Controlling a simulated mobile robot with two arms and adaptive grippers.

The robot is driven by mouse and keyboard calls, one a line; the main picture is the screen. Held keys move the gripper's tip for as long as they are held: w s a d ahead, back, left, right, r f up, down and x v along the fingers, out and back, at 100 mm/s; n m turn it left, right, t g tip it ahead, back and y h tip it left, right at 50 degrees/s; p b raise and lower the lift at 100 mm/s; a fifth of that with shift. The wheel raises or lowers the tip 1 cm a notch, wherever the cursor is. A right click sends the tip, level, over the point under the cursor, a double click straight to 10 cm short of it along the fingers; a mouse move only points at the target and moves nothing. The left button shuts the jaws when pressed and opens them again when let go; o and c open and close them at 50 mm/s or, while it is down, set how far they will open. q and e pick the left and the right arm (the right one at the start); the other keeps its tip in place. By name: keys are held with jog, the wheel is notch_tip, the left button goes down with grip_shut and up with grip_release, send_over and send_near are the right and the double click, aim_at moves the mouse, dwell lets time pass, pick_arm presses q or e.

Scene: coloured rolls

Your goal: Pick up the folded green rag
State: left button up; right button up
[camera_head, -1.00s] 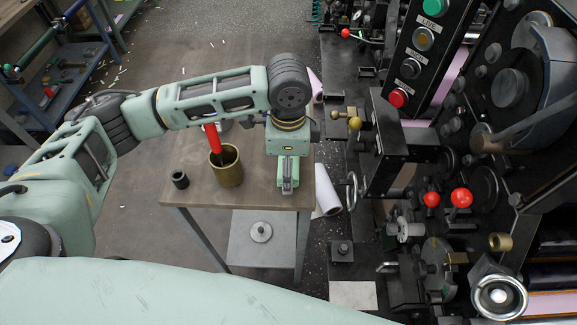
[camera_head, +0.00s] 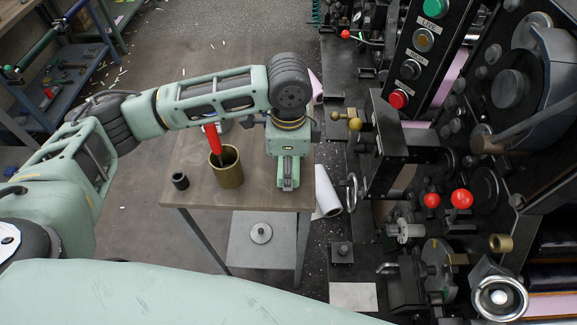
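My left arm reaches in from the left, and its gripper (camera_head: 288,184) points down over the right front part of a small wooden table (camera_head: 243,198). The wrist and gripper body are pale green and cover the tabletop beneath them. I cannot make out a folded green rag; it may be hidden under the gripper. Whether the fingers are open or shut, or hold anything, does not show clearly. My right gripper is not in view.
A brass cup (camera_head: 228,174) with a red-handled tool (camera_head: 211,140) stands left of my gripper. A small black ring (camera_head: 180,181) lies near the table's left edge. A dark machine with a handwheel (camera_head: 352,192) stands close on the right. A white roll (camera_head: 326,190) is beside the table.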

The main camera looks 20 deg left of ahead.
pick_arm(q)
jog(key=r, duration=0.2)
jog(key=d+r+b, duration=0.1)
jog(key=r, duration=0.1)
jog(key=shift+s+r, duration=0.15)
jog(key=shift+s, duration=0.05)
jog(key=s+d+r+b, duration=0.1)
jog(key=s+d+r, duration=0.4)
jog(key=d, duration=0.4)
jog(key=shift+s+r, duration=0.2)
jog(key=shift+r, duration=0.55)
jog(key=shift+d, duration=0.1)
jog(key=o, duration=0.5)
jog(key=c, duration=0.3)
jog(key=shift+c, duration=0.4)
